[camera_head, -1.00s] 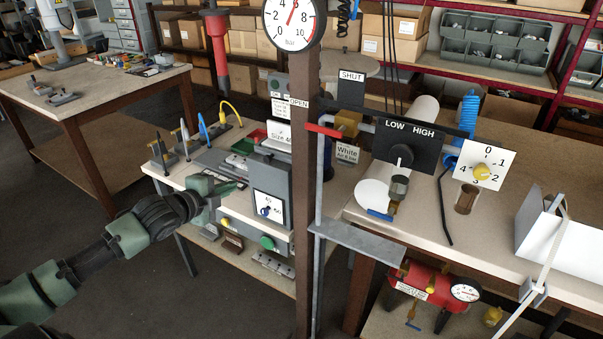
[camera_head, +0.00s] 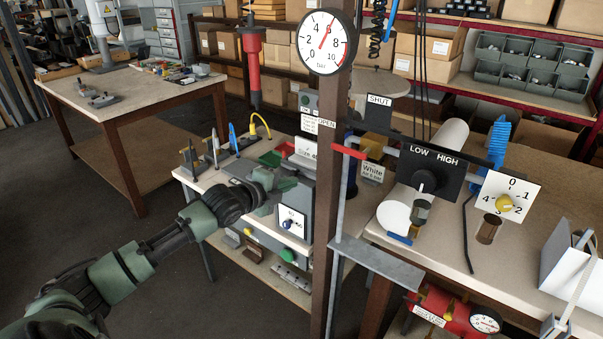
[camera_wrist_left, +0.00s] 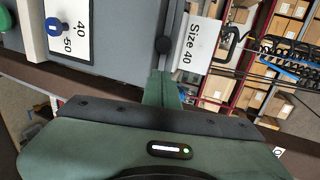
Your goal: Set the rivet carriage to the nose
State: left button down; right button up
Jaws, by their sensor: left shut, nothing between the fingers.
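In the left wrist view the dial (camera_wrist_left: 68,28) is at upper left and the sign (camera_wrist_left: 200,42) upper right. Between them a dark round knob (camera_wrist_left: 163,45) sits along a narrow slot. I cannot tell whether this knob is the rivet carriage; no nose is clearly visible. My left gripper (camera_wrist_left: 161,82) is shut and empty, its tips close to the knob; contact is unclear. In the head view it covers part of the machine.
A brown post (camera_head: 338,200) with a pressure gauge (camera_head: 325,42) stands just right of the machine. A red hanging tool (camera_head: 253,60) and upright hand tools (camera_head: 213,146) are behind and left. A LOW/HIGH panel (camera_head: 428,168) is farther right. Floor is free left of the bench.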

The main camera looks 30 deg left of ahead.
aim_at(308, 174)
pick_arm(q)
jog(key=x, duration=0.2)
jog(key=r+p+x, duration=0.1)
jog(key=x, duration=0.2)
jog(key=shift+w+p, duration=0.25)
jog(key=shift+p, duration=0.05)
jog(key=shift+w, duration=0.15)
